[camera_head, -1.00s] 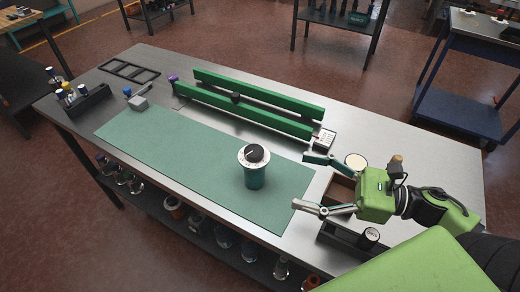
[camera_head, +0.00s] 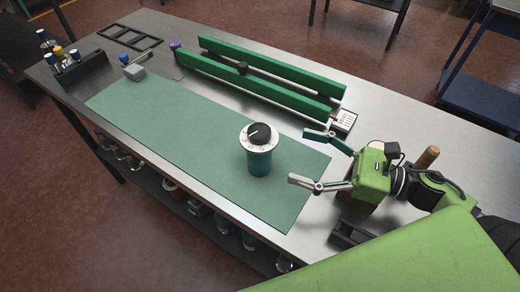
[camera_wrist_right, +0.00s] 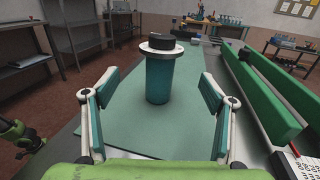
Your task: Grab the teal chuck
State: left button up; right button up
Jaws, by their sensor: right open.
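The teal chuck (camera_head: 259,162) stands upright on the green mat (camera_head: 200,140). It has a teal cylindrical body, a wide white collar with marks and a black knob on top. In the right wrist view the chuck (camera_wrist_right: 158,78) stands ahead, between the two fingers but beyond their tips. My right gripper (camera_head: 303,158) is open and empty, to the right of the chuck, with its fingers pointing at it and apart from it. In the wrist view the open right gripper (camera_wrist_right: 152,92) shows teal pads on both fingers.
Two long green bars (camera_head: 260,80) lie behind the mat. A small white calculator-like device (camera_head: 343,120) lies at their right end. A grey block with a blue knob (camera_head: 134,70), a black frame (camera_head: 130,37) and a black rack of bottles (camera_head: 80,65) are at the left. The mat around the chuck is clear.

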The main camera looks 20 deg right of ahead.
aim_at(258, 142)
jog(key=x, duration=0.5)
jog(key=shift+w+a, duration=0.15)
jog(key=shift+a, duration=0.05)
jog(key=p+x, duration=0.1)
jog(key=x, duration=0.1)
jog(key=p+x, duration=0.1)
jog(key=x, duration=0.1)
jog(key=shift+w+a+r, duration=0.15)
jog(key=shift+w+r, duration=0.1)
jog(key=shift+w+a+f, duration=0.15)
jog(key=shift+w+a, duration=0.05)
jog(key=shift+a, duration=0.1)
jog(key=c, duration=1.9)
jog(key=shift+c, duration=0.2)
